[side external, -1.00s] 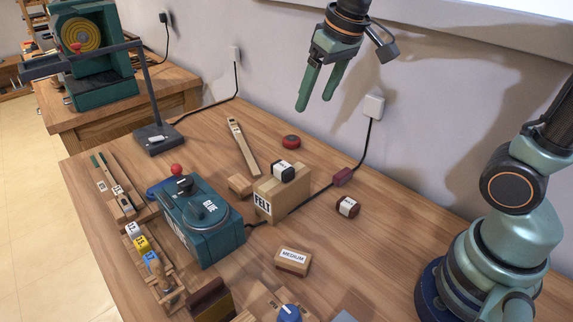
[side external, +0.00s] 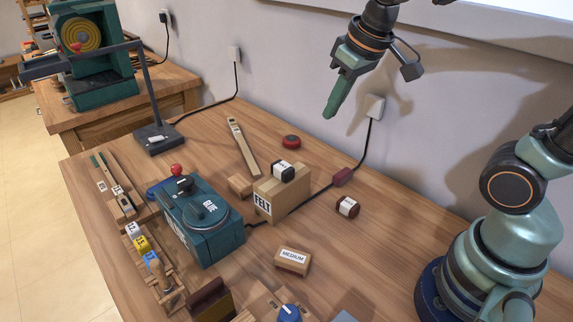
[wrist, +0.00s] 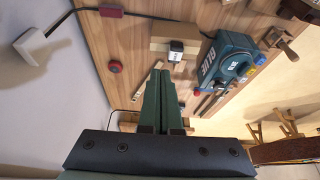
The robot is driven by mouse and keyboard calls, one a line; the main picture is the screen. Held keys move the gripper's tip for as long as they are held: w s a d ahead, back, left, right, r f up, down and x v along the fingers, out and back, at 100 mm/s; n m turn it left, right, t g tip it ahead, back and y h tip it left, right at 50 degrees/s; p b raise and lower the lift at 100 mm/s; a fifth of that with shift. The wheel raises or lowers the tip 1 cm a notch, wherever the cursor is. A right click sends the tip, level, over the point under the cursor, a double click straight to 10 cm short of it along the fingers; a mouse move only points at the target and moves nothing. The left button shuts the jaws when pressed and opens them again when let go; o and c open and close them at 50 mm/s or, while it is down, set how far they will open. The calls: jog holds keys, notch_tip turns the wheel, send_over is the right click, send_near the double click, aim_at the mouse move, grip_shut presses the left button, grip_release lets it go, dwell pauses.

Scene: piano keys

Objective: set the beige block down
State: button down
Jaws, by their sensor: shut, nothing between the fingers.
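A small plain beige block (side external: 240,185) lies on the bench against the left side of the FELT box (side external: 283,197). Another light-topped block, labelled MEDIUM (side external: 292,261), lies nearer the front. Which one is the task's beige block I cannot tell for sure. My gripper (side external: 328,112) hangs high above the back of the bench near the wall, well clear of both blocks. Its green fingers (wrist: 160,72) are together and hold nothing. In the wrist view the FELT box (wrist: 170,32) shows beyond the fingertips.
A teal glue pot (side external: 202,222) stands left of the FELT box, which carries a small dark, white-labelled piece (side external: 283,170). A red puck (side external: 291,141), a wooden stick (side external: 243,148) and a dark labelled piece (side external: 347,207) lie nearby. A cable with a red box (side external: 343,177) crosses the bench.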

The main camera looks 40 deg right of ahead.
aim_at(232, 177)
jog(key=w+a+f+g, duration=0.2)
jog(key=w+a+f, duration=0.2)
jog(key=w, duration=0.5)
jog(key=w+a+f, duration=0.1)
jog(key=w+f, duration=0.1)
jog(key=f, duration=0.4)
jog(key=w+a+f+n+g, duration=0.1)
jog(key=w+f, duration=0.1)
jog(key=f, duration=0.5)
jog(key=w+a+f+g, duration=0.1)
jog(key=w+a+f, duration=0.1)
jog(key=f, duration=0.5)
jog(key=shift+w+a+f+n, duration=0.1)
jog(key=shift+w+f+n, duration=0.1)
jog(key=shift+w+n, duration=0.1)
jog(key=shift+w+a, duration=0.25)
jog(key=shift+w, duration=0.95)
jog(key=shift+w+a, duration=0.2)
jog(key=shift+w, duration=0.95)
jog(key=shift+w+a, duration=0.25)
jog(key=shift+w, duration=0.95)
jog(key=shift+r, duration=0.1)
